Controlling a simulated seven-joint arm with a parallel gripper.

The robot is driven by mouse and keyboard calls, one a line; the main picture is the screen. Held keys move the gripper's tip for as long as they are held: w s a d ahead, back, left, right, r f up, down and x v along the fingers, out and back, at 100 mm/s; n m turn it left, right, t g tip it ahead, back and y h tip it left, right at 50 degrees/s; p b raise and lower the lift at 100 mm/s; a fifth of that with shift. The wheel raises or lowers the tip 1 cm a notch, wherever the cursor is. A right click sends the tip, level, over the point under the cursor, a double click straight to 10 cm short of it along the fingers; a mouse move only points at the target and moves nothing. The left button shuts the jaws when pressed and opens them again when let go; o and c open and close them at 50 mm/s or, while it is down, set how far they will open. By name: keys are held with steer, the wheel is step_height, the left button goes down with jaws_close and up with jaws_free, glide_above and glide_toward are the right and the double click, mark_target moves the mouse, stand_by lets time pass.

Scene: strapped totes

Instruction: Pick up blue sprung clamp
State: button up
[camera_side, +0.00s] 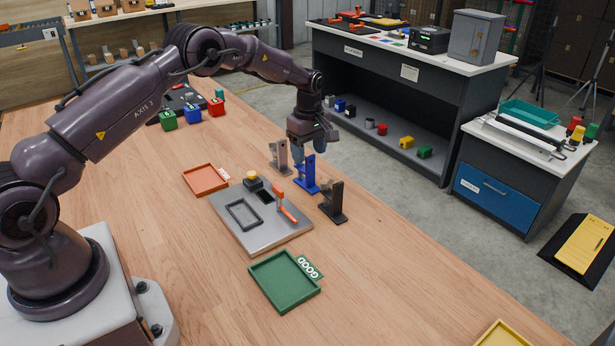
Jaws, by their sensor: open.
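My gripper (314,146) is directly above the blue clamp, pointing down. Its fingers are open at the clamp's top, one showing on the right side. The near finger and the clamp's top overlap in the picture, so I cannot tell whether they touch.
A grey fixture plate (262,228) with an orange-handled toggle lies in front. A red tray (205,180) and a green tray (284,282) marked GOOD flank it. Green, blue and red blocks (193,113) stand further back. The table's right edge is close behind the clamps.

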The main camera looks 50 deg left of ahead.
glide_above(309, 185)
steer(key=f, duration=0.4)
steer(key=shift+w+a+f, duration=0.15)
steer(key=shift+w+a, duration=0.2)
steer(key=shift+a, duration=0.05)
jaws_close()
